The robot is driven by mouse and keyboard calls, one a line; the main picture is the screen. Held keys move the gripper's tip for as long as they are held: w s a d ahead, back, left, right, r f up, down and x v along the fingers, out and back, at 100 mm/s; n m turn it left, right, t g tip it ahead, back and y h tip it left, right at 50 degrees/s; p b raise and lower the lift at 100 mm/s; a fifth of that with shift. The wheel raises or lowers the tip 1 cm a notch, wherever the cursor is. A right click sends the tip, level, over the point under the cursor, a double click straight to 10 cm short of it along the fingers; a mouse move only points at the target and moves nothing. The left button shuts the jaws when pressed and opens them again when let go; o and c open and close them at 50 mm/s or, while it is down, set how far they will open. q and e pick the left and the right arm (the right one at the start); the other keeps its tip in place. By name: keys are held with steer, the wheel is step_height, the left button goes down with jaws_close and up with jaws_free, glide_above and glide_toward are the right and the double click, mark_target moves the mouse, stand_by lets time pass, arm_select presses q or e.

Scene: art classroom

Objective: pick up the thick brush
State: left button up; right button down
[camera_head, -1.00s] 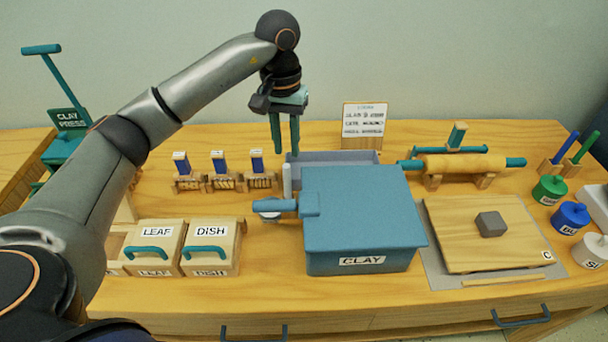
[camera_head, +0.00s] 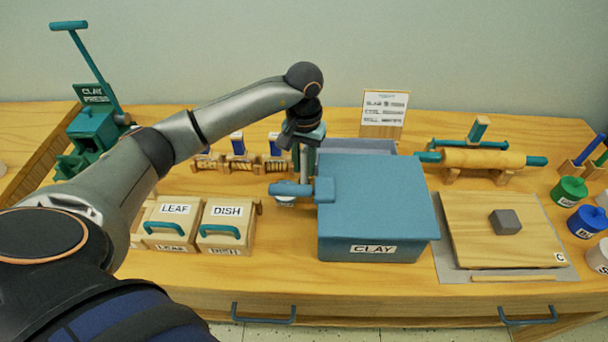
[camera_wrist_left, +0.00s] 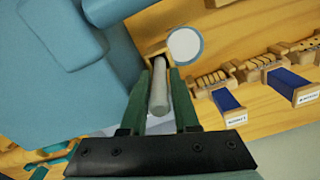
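A pale grey round handle (camera_wrist_left: 158,98) stands upright between my left gripper's fingers in the left wrist view. Its lower end is in a small wooden holder (camera_wrist_left: 152,50). It may be the thick brush; its bristles do not show. My left gripper (camera_head: 303,166) points down behind the blue CLAY box, with its green fingers on either side of the handle. The fingers (camera_wrist_left: 162,92) look open, close around it. In the head view the fingertips are partly hidden by the box's blue handle. My right gripper is not in view.
The blue CLAY box (camera_head: 375,205) stands right in front of the gripper, with a grey-blue tray (camera_head: 358,146) behind it. A white round thing (camera_wrist_left: 185,46) and stamps with blue handles (camera_wrist_left: 290,82) are close by. LEAF (camera_head: 172,222) and DISH (camera_head: 228,226) boxes stand front left.

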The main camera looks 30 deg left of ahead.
arm_select(q)
steer(key=shift+f, duration=0.55)
jaws_close()
